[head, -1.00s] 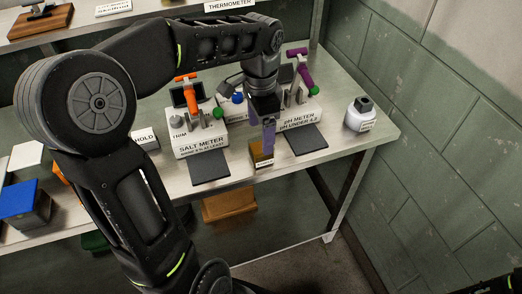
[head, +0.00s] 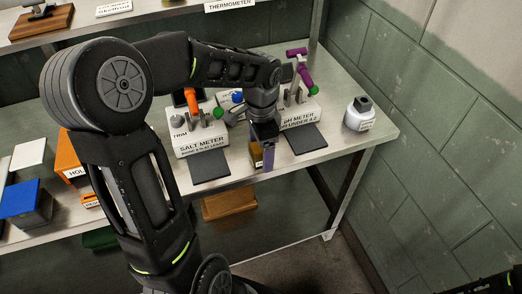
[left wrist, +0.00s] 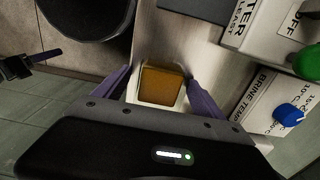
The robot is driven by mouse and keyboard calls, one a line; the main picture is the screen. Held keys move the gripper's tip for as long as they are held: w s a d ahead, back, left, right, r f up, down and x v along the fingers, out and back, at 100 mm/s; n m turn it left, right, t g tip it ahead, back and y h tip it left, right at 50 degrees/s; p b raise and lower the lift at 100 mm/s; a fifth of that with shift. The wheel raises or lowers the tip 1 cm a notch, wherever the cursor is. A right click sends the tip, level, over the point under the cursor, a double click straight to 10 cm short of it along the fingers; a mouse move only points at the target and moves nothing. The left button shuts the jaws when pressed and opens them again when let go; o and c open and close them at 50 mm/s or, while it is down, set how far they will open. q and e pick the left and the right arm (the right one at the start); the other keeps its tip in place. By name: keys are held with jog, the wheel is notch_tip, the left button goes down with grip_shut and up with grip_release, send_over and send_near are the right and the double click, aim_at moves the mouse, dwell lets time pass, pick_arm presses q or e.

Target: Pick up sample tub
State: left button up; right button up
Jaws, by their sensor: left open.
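The sample tub (left wrist: 162,85) is a small amber-brown tub with a pale rim, on the bench's front edge. It lies between my open left gripper's two purple fingers in the left wrist view (left wrist: 160,97), with a visible gap to at least the right finger. In the head view, the tub (head: 256,157) is partly hidden behind the left gripper (head: 265,152), which comes down from above. What looks like my right gripper (left wrist: 28,65) shows at the left edge of the left wrist view, over the floor; its opening cannot be told.
The salt meter (head: 200,143) stands left of the tub and the pH meter (head: 301,117) stands right, each with a dark pad in front. A brine temperature block (left wrist: 275,103) lies behind the tub.

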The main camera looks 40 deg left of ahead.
dwell(0.6)
pick_arm(q)
jog(key=c, duration=1.6)
jog(key=shift+o, duration=0.2)
notch_tip(320, 180, up, 10)
dwell(0.5)
